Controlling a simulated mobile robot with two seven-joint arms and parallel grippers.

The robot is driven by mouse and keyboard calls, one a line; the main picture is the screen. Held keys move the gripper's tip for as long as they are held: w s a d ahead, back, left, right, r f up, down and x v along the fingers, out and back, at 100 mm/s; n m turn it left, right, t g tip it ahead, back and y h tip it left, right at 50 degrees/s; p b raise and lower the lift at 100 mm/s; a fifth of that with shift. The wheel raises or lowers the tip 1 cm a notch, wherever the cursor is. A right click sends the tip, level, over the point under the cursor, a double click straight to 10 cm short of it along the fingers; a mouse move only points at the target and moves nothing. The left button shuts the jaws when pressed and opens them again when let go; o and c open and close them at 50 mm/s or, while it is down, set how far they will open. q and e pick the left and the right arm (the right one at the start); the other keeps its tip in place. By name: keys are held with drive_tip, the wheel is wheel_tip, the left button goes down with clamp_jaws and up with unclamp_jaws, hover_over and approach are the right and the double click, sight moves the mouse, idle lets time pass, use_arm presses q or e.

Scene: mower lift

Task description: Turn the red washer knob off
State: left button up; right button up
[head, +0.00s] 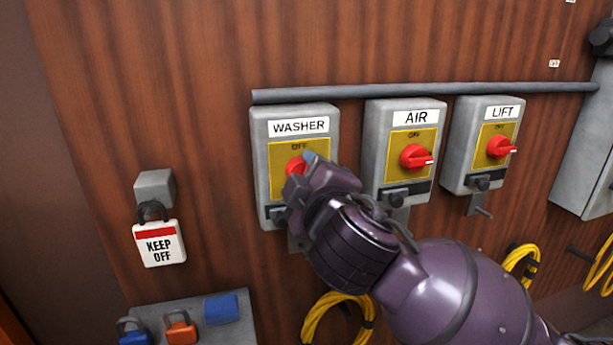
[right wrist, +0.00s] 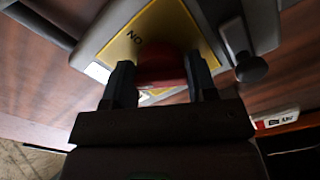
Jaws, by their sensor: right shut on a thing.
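The washer box (head: 261,128) is grey with a yellow plate and stands on the wood wall, left of the AIR and LIFT boxes. Its red knob (head: 296,167) shows only in part behind my right gripper (head: 306,168). In the right wrist view the red knob (right wrist: 161,66) sits between the two dark fingers of my right gripper (right wrist: 160,82), which is shut on it. The word ON shows on the yellow plate (right wrist: 130,45) there. The knob's handle direction is hidden. My left gripper is not in view.
The AIR box (head: 375,150) and LIFT box (head: 465,140) have red knobs too. A grey pipe (head: 420,91) runs above. A KEEP OFF padlock (head: 159,243) hangs at left. Below are a padlock board (head: 247,330) and yellow hoses (head: 335,306).

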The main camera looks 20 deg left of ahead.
drive_tip(key=n, duration=0.5)
drive_tip(key=shift+n, duration=0.3)
idle(0.4)
drive_tip(key=o, duration=0.9)
drive_tip(key=b+v, duration=0.2)
drive_tip(key=v, duration=0.9)
drive_tip(key=shift+w, duration=0.1)
